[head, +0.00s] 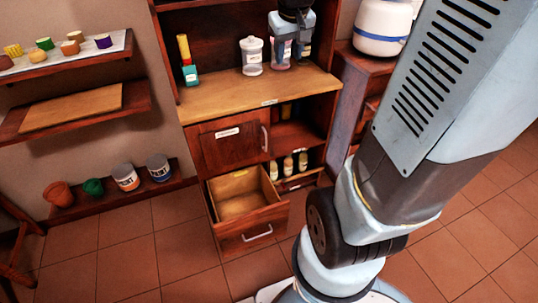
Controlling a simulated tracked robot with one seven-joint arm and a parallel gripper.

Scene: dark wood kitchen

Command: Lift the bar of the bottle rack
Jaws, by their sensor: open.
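The bottle rack (299,181) is in the lower right opening of the wooden cabinet, just right of the pulled-out drawer. Several small pale bottles (288,165) stand in it. A low bar seems to run across its front, but it is too small to tell its exact position. My gripper (290,46) is at the top of the head view, in front of the upper cabinet and well above the rack. It is open. A clear jar (279,60) shows at its fingers; I cannot tell whether they touch it.
An open, empty drawer (246,211) juts out left of the rack. A closed cabinet door (229,138) is above it. The counter (240,99) holds another jar (252,55) and a teal-and-yellow item (187,62). Shelves (60,109) line the left wall. The left floor is mostly clear.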

